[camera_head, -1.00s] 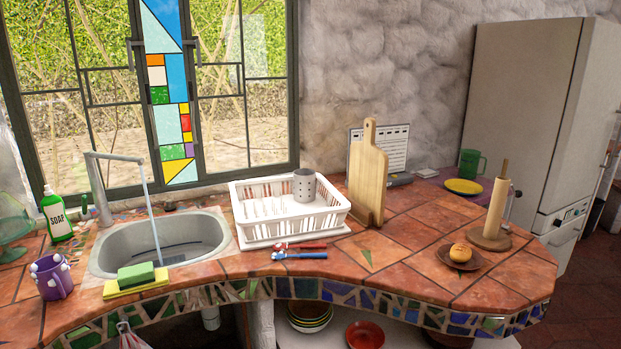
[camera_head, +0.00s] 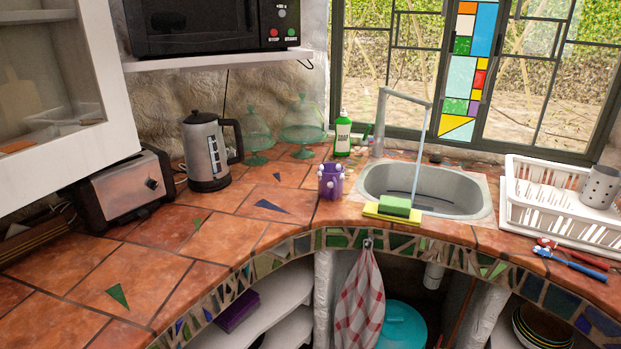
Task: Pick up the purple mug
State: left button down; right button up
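The purple mug (camera_head: 330,183) stands upright on the tiled counter, just left of the sink and near the counter's front edge. White round shapes show around its upper part. Neither of my grippers shows in the head view.
The sink (camera_head: 371,198) with running water is right of the mug, with a green and yellow sponge (camera_head: 395,206) at its front rim. A soap bottle (camera_head: 342,134), glass domes (camera_head: 303,122), kettle (camera_head: 206,155) and toaster (camera_head: 125,187) stand behind and left. The left counter is mostly clear.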

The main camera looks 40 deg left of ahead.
aim_at(331, 176)
jog(key=j+u, duration=0.1)
jog(key=u, duration=0.95)
jog(key=k+j, duration=0.05)
